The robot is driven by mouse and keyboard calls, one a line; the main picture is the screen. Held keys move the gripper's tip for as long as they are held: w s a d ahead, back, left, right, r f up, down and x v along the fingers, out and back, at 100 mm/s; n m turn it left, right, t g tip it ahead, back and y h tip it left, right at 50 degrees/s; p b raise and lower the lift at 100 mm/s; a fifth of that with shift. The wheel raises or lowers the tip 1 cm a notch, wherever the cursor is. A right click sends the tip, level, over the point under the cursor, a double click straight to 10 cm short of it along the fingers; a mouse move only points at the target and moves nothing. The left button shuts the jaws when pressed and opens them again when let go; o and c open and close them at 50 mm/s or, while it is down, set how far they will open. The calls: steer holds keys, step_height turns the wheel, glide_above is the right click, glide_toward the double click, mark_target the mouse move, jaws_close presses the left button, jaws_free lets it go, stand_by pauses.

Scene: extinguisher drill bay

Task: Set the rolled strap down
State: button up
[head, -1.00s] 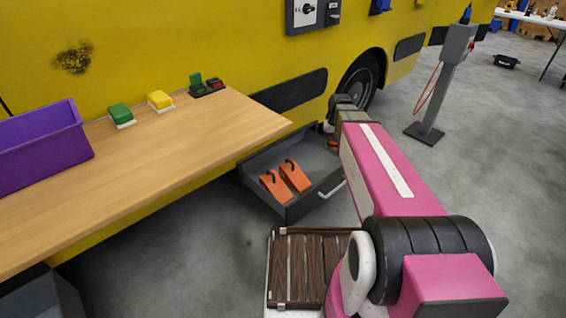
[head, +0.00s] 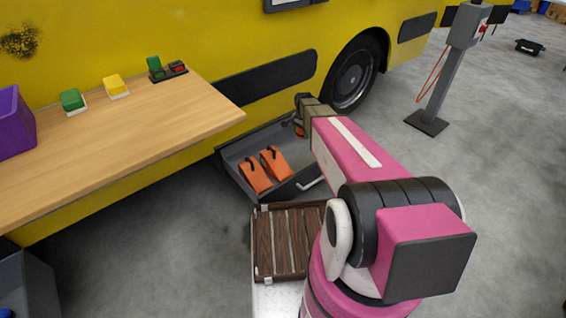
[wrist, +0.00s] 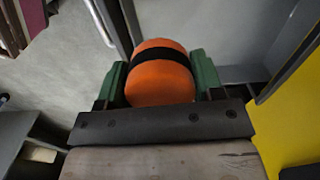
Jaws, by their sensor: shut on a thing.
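The rolled strap (wrist: 158,90) is an orange roll with a black band around it. My gripper (wrist: 160,80) is shut on it, with a green finger against each side in the wrist view. In the head view the gripper end (head: 300,122) is over the far right part of an open grey drawer (head: 237,153). Only a small orange bit of the strap (head: 299,131) shows there, the rest hidden by my arm. I cannot tell how high the strap is above the drawer floor.
Two orange wedges (head: 256,175) with black handles lie in the drawer. A wooden bench (head: 110,135) at left carries a purple bin (head: 12,125) and several coloured blocks. A yellow vehicle (head: 190,40) stands behind. A grey post (head: 441,85) stands at right, with open floor around it.

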mark_target(297, 168)
steer(key=w+f+m, duration=0.1)
steer(key=f+m, duration=0.2)
steer(key=f, duration=0.6)
steer(key=w+f+m, duration=0.2)
steer(key=f+m, duration=0.1)
steer(key=f, duration=0.6)
steer(key=w+f+m, duration=0.2)
steer(key=f+m, duration=0.1)
steer(key=f, duration=0.6)
steer(key=shift+a+f+m, duration=0.1)
steer(key=shift+a+m, duration=0.15)
steer(key=shift+m, duration=0.05)
steer(key=shift+f, duration=0.15)
steer(key=o, duration=1)
steer(key=shift+o, duration=0.2)
